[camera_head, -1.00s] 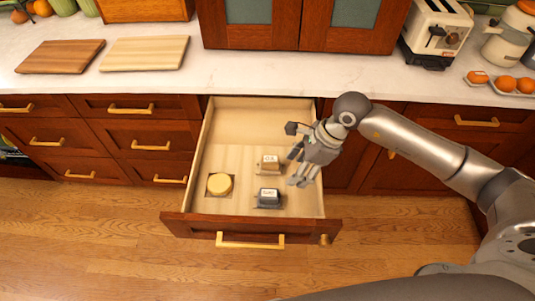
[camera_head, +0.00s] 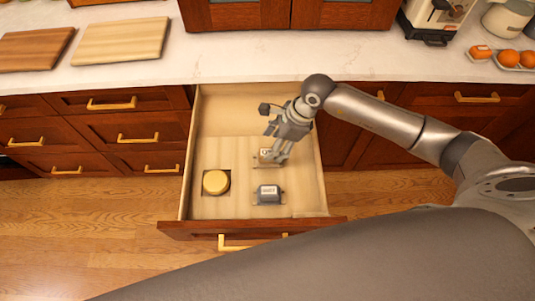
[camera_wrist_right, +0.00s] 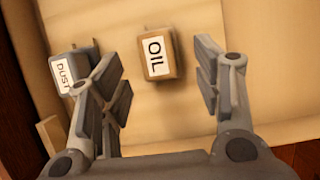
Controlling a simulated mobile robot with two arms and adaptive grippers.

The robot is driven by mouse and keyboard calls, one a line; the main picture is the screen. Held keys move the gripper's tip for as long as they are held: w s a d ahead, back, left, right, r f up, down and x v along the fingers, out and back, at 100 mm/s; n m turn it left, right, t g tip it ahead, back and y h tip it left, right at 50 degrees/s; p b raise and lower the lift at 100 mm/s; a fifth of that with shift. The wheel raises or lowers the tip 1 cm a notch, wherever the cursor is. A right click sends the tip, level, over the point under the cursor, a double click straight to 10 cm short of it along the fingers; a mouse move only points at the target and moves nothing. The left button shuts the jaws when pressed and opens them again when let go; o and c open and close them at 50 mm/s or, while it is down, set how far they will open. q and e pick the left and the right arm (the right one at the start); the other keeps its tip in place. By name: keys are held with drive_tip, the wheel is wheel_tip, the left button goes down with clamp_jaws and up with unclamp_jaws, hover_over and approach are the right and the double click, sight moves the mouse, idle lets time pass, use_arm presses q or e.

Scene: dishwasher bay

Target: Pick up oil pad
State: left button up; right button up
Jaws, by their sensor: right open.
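The oil pad (camera_wrist_right: 158,56) is a tan block with a white label reading OIL. In the right wrist view it lies ahead of my right gripper (camera_wrist_right: 160,88), between the lines of its two open fingers, with nothing held. In the head view the oil pad (camera_head: 265,155) lies in the open drawer, partly hidden by my right gripper (camera_head: 278,144). A grey pad labelled DUST (camera_wrist_right: 66,73) is beside it, partly behind the left finger in the wrist view; it also shows in the head view (camera_head: 268,194). My left gripper is not in view.
The open drawer (camera_head: 190,150) also holds a round yellow item (camera_head: 216,182) on a dark square at left. The drawer walls stand around the pads. The counter (camera_head: 240,60) above has cutting boards (camera_head: 120,41) and oranges (camera_head: 508,57).

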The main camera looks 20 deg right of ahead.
drive_tip(key=p+x, duration=0.1)
drive_tip(key=x, duration=0.2)
drive_tip(key=shift+s+a+f+p, duration=0.15)
drive_tip(key=shift+a+f+p, duration=0.1)
drive_tip(key=shift+f+p, duration=0.05)
drive_tip(key=shift+a+f, duration=0.1)
drive_tip(key=shift+f, duration=0.25)
drive_tip(key=shift+a+f, duration=0.1)
drive_tip(key=shift+f, duration=0.2)
use_arm(q)
drive_tip(key=w+r, duration=0.2)
drive_tip(key=shift+w+d+r, duration=0.1)
drive_tip(key=shift+w, duration=0.25)
drive_tip(key=shift+s, duration=0.1)
use_arm(e)
drive_tip(key=shift+c, duration=0.3)
drive_tip(key=c, duration=0.5)
use_arm(q)
drive_tip(key=shift+s, duration=0.4)
use_arm(e)
drive_tip(key=c, duration=0.5)
drive_tip(key=shift+r, duration=0.15)
drive_tip(key=shift+c, duration=0.2)
